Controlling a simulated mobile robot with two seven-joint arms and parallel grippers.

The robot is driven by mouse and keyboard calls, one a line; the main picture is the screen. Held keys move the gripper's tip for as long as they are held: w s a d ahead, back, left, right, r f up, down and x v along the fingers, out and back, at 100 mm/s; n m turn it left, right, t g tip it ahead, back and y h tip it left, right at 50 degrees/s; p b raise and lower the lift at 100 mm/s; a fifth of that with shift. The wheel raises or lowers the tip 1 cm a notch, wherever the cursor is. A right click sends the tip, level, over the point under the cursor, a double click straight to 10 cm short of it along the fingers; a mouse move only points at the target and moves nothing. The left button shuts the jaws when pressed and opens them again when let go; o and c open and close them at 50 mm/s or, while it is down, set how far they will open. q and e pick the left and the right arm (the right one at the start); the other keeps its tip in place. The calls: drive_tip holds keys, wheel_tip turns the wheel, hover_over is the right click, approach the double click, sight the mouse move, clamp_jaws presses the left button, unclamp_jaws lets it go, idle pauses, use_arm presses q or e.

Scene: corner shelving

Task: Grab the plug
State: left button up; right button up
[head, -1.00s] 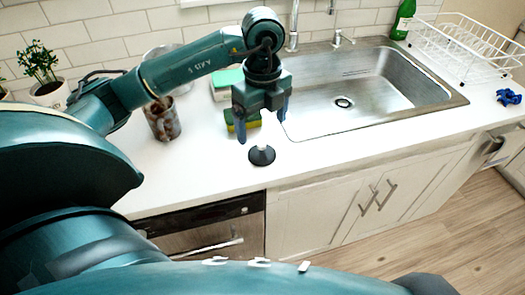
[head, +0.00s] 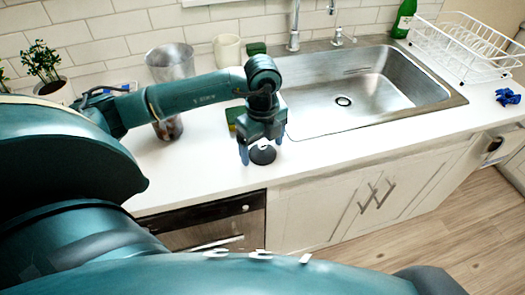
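The plug (head: 263,155), a black disc with a pale knob on top, lies on the white counter left of the sink, near the front edge. My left gripper (head: 260,154) points down right over it. Its two blue fingers are spread, one on each side of the plug's knob. I cannot tell whether they touch it. The knob is partly hidden by the gripper. My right gripper is not in view.
The steel sink (head: 398,100) is right of the gripper. A clear container (head: 170,64) and a pale cup (head: 227,49) stand near the wall. A white dish rack (head: 458,75) is far right.

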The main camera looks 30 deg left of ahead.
use_arm(q)
drive_tip(key=c, duration=0.9)
drive_tip(key=shift+c, duration=0.2)
